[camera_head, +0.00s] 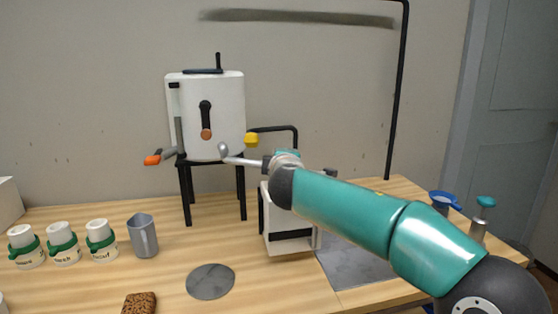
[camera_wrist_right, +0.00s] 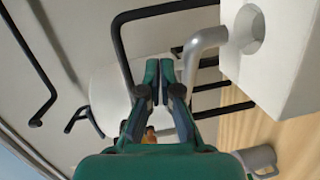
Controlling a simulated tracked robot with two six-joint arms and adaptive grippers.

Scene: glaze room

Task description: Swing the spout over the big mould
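The grey metal spout (camera_head: 243,161) comes off the front of the white tank (camera_head: 225,100) and runs right, behind my right gripper (camera_head: 283,159). In the right wrist view the spout (camera_wrist_right: 205,39) bends, and its end lines up with the round opening of the white mould (camera_wrist_right: 285,70). The big white mould (camera_head: 289,243), with black bands, stands on the table below my right gripper. In the wrist view my right gripper's fingertips (camera_wrist_right: 159,65) are together, with nothing seen between them; the spout runs close beside them. Whether they touch it is unclear. My left gripper is not in view.
A grey jug (camera_head: 142,236) and several white jars with green bands (camera_head: 62,243) stand at the left. A round grey disc (camera_head: 211,281) and a brown sponge (camera_head: 140,303) lie in front. A black pole (camera_head: 398,95) rises behind. A blue funnel-like item (camera_head: 441,199) is at the right.

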